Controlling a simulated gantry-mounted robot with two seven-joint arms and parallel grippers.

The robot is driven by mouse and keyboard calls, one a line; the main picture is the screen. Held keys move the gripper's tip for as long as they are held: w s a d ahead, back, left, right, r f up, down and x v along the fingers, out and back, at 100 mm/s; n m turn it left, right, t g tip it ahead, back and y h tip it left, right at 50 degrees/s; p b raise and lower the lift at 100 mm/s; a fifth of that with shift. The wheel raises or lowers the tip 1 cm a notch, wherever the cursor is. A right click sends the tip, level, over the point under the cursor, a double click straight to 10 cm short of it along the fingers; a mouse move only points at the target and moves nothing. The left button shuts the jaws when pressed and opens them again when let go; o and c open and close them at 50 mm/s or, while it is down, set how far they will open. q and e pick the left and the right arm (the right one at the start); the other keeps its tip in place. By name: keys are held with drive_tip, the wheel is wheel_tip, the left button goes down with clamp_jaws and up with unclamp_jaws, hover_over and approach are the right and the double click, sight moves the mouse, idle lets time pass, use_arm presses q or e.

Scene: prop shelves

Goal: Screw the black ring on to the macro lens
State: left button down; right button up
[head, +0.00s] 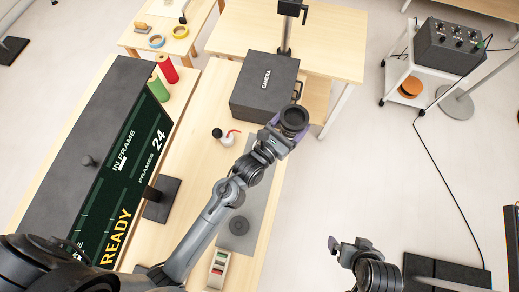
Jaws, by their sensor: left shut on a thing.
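My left gripper (284,130) is shut on a round black piece (294,117) with a raised rim and a dark middle, beside the front right corner of the camera box. I cannot tell for sure whether the piece is the macro lens or the black ring. A flat dark round piece (238,226) lies on the grey mat (252,205), near my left arm; it may be the ring, but its shape is unclear. My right gripper (346,246) is over the floor at the lower right, away from these pieces; its finger gap is unclear.
A black box marked CAMERA (265,86) stands on the bench just beyond the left gripper. A small white bottle (228,140) stands left of my arm. A green display board (130,165) lines the left side. A black control box (450,46) sits on a trolley at right.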

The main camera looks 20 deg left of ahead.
use_arm(q)
drive_tip(key=w+a+f+b, duration=0.1)
drive_tip(key=a+f+b, duration=0.2)
drive_tip(key=f, duration=0.4)
drive_tip(key=w+a+f+h+b, duration=0.1)
drive_tip(key=a+f+b, duration=0.3)
drive_tip(key=f+b, duration=0.2)
drive_tip(key=a+f+m+h+b, duration=0.1)
drive_tip(key=a+f+b, duration=0.2)
drive_tip(key=f, duration=0.6)
drive_tip(key=shift+w+a+b, duration=0.2)
drive_tip(key=shift+w+b, duration=0.2)
drive_tip(key=shift+b, duration=0.35)
drive_tip(key=shift+f+b, duration=0.55)
drive_tip(key=shift+f, duration=1.6)
drive_tip(key=shift+f, duration=0.1)
drive_tip(key=shift+f+b, duration=0.5)
drive_tip(key=shift+f, duration=1.2)
drive_tip(key=shift+f, duration=0.1)
